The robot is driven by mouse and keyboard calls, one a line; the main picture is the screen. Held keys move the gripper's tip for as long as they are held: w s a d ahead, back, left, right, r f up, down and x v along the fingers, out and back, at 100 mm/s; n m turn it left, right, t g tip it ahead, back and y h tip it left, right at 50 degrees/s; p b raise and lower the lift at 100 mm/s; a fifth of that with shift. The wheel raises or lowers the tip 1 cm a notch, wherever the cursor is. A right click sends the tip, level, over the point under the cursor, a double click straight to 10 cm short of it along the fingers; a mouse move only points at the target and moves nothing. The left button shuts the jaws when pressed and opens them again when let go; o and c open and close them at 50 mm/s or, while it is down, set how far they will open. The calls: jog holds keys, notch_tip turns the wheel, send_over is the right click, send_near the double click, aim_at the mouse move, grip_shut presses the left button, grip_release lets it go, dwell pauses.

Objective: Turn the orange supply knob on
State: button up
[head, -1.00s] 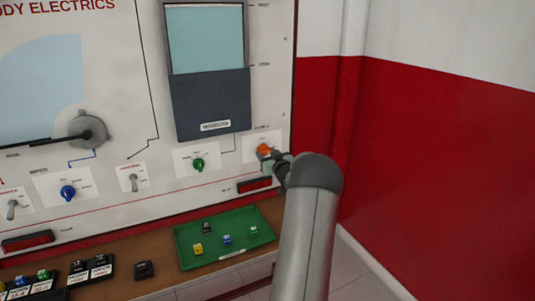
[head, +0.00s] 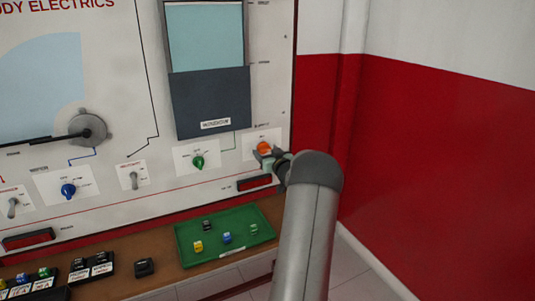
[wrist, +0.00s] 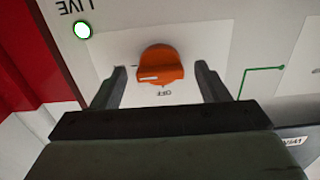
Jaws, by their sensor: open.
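The orange supply knob (head: 264,148) sits on a white plate at the lower right of the panel. In the wrist view the orange knob (wrist: 160,66) lies between the two spread fingers of my gripper (wrist: 160,80), with a gap on each side. The knob's white mark is at its left edge in that view. An upside-down OFF label (wrist: 165,93) shows beside the knob. In the head view my gripper (head: 266,158) is at the knob, partly hidden by my arm.
A lit lamp (wrist: 83,30) by the word LIVE is near the knob. A green knob (head: 198,161) is to its left, and a red indicator (head: 254,183) is below. A green tray (head: 192,256) with small coloured parts lies on the bench beneath. A red and white wall stands to the right.

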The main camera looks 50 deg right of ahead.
jog(key=b+v, duration=0.2)
jog(key=v, duration=1.5)
jog(key=shift+a, duration=0.2)
jog(key=shift+s, duration=0.15)
jog(key=w+a+r+g+y+p, duration=0.1)
jog(key=w+a+g, duration=0.3)
jog(key=w+a, duration=0.75)
jog(key=s+a+n+g+y+p, duration=0.1)
jog(key=s+a+g+y+p, duration=0.15)
jog(key=a, duration=1.25)
jog(key=s+a+f+n+g+y, duration=0.1)
jog(key=s+a+g, duration=0.3)
jog(key=s+a, duration=0.6)
jog(key=s+a+f+n+g+y+p, duration=0.1)
jog(key=s+a+n+g+y, duration=0.2)
jog(key=s+a, duration=0.7)
jog(key=a+g, duration=0.2)
jog(key=a, duration=0.5)
jog(key=shift+s+a+n, duration=0.25)
jog(key=shift+a+n, duration=0.1)
jog(key=shift+n, duration=0.05)
